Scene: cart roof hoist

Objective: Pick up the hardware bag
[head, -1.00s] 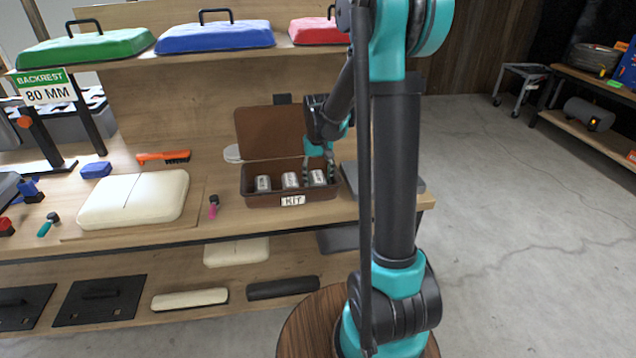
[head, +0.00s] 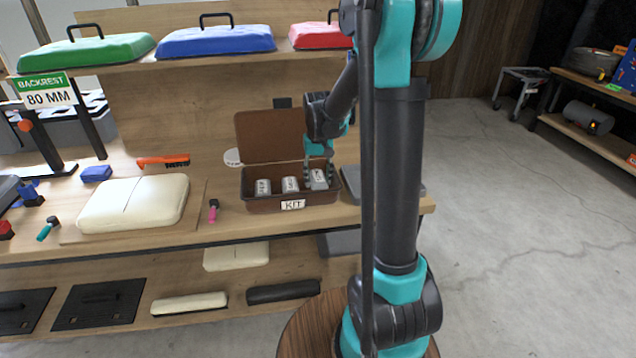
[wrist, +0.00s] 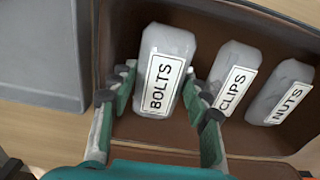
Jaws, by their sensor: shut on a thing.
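A brown open box labelled KIT (head: 252,201) stands on the bench, its lid up at the back. It holds grey bags labelled BOLTS (wrist: 165,52), CLIPS (wrist: 232,62) and NUTS (wrist: 288,80). My gripper (wrist: 160,85) is shut on the BOLTS bag, a finger on each side. In the head view this bag (head: 319,180) is the right one in the box and looks slightly tilted. My gripper reaches down into the box from above. I cannot tell whether the bag still touches the box floor.
A grey container (wrist: 40,50) stands right beside the box. A shelf with green, blue (head: 216,41) and red pads hangs above.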

